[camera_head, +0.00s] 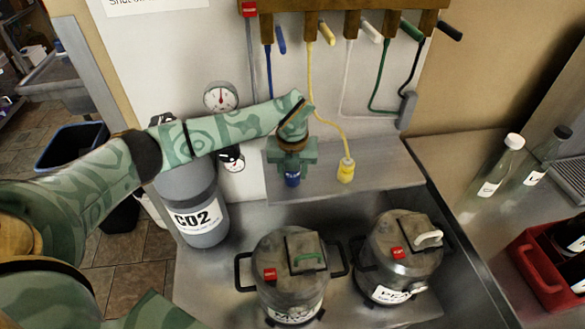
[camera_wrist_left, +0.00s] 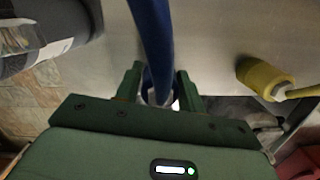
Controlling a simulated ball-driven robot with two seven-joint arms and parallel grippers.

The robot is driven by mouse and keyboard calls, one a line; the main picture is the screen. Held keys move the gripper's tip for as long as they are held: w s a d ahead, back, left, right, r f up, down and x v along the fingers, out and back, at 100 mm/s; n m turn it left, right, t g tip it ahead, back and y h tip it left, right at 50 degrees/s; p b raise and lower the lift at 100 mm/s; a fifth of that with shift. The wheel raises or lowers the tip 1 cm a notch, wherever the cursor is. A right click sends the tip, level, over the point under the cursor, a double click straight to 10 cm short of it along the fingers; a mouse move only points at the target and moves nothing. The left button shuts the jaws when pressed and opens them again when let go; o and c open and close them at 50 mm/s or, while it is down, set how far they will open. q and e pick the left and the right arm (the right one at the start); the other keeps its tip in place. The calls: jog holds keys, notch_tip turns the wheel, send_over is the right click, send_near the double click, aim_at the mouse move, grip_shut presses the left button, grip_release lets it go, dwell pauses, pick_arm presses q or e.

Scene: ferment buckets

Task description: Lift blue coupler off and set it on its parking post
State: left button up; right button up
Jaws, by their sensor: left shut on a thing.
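My left gripper (camera_head: 291,158) is in front of the metal shelf on the back wall, shut on the blue coupler (camera_head: 292,180), whose lower end shows just below the jaws. In the left wrist view the blue hose (camera_wrist_left: 152,40) runs up between the two fingers (camera_wrist_left: 158,85). The coupler's body is mostly hidden there. A yellow coupler (camera_head: 346,170) stands upright on the shelf (camera_head: 385,165), to the right of the blue one. It also shows in the left wrist view (camera_wrist_left: 264,78). I cannot tell whether the blue coupler touches the shelf or a post. My right gripper is not in view.
Two metal kegs (camera_head: 291,270) (camera_head: 400,258) stand in the sink below the shelf. A grey CO2 cylinder (camera_head: 196,205) stands left. Several hoses hang from a wooden rack (camera_head: 345,22). Bottles (camera_head: 500,165) and a red crate (camera_head: 545,265) are at the right.

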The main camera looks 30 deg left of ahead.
pick_arm(q)
jog(key=shift+f, duration=0.4)
dwell(0.4)
jog(key=shift+f, duration=0.15)
dwell(0.7)
jog(key=o, duration=1.8)
jog(key=shift+r+p, duration=3.45)
jog(key=shift+r, duration=0.4)
jog(key=shift+f, duration=0.1)
jog(key=shift+d, duration=0.1)
